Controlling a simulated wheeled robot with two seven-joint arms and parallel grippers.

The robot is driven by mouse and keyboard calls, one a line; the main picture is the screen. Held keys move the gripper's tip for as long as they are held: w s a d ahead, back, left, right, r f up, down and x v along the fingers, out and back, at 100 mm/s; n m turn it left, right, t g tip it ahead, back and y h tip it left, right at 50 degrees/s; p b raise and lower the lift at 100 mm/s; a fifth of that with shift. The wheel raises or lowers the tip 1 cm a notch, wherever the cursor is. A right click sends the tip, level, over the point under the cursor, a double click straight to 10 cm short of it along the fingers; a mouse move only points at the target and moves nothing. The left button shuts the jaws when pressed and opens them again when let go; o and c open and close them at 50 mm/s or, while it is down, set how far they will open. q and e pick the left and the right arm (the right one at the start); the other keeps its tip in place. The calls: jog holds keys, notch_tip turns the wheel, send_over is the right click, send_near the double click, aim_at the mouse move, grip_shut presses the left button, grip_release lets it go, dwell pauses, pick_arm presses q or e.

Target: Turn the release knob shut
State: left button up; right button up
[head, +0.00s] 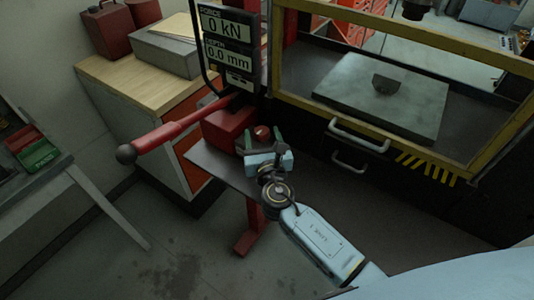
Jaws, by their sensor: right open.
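The release knob (262,132) is a small round red knob on the right side of the red pump block (229,126), which sits on a dark shelf. My right gripper (262,138) is at the knob, its two green-tipped fingers apart, one to each side of it. The picture is too small to tell whether the fingers touch the knob. My right arm comes in from the lower right. My left gripper is not in view.
A long red lever (185,125) with a black ball end sticks out left from the pump. A display panel (226,40) reads 0 kN and 0.0 mm above it. A yellow-framed press guard (400,110) with grey handles stands to the right. A wooden-topped cabinet (130,78) is behind left.

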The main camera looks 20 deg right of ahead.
jog(key=s, duration=0.4)
jog(key=s+a, duration=0.1)
jog(key=s, duration=0.3)
jog(key=s+b, duration=0.1)
jog(key=s, duration=0.3)
jog(key=shift+a, duration=0.35)
